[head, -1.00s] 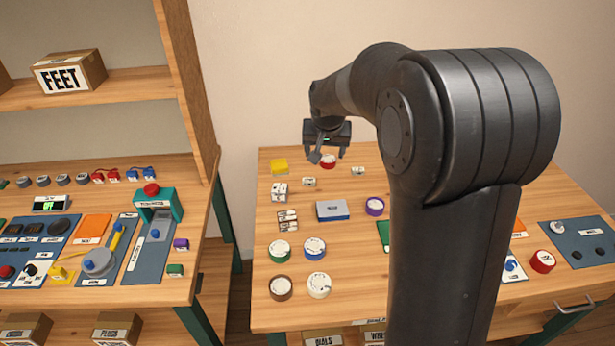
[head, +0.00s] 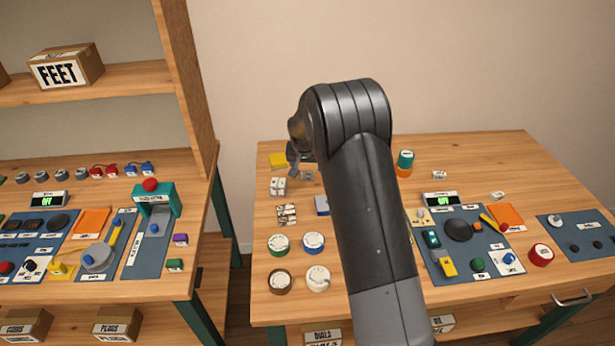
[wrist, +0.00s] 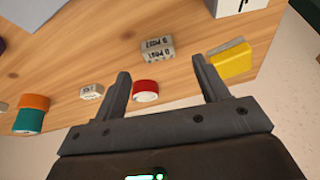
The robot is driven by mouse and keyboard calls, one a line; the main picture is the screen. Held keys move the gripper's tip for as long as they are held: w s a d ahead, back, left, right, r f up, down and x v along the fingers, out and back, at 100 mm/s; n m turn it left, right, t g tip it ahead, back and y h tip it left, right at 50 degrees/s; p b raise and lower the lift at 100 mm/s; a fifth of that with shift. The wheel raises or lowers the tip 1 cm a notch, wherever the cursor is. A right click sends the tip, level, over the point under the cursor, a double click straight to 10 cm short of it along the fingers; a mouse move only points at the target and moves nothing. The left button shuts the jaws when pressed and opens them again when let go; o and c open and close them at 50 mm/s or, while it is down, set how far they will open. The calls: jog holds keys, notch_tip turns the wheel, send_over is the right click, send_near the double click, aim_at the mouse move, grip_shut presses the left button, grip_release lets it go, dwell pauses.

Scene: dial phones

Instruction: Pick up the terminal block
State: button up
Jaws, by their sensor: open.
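A small pale grey block with dark print (wrist: 157,48), which looks like the terminal block, lies on the wooden table. In the wrist view it sits just beyond the fingertips, roughly between them and apart from them. In the head view it shows as a small grey piece (head: 307,175) just below my gripper (head: 294,158), partly beside my arm. A similar small printed block (wrist: 92,92) lies left of the fingers in the wrist view.
A red dial (wrist: 145,90) lies close by the left finger. A yellow block (wrist: 231,60) lies near the right finger, at the table edge. Orange and teal cylinders (wrist: 30,115) stand farther left. My arm hides the table's middle in the head view.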

aim_at(308, 173)
jog(key=shift+x, duration=2.7)
jog(key=shift+d, duration=0.1)
jog(key=c, duration=1.1)
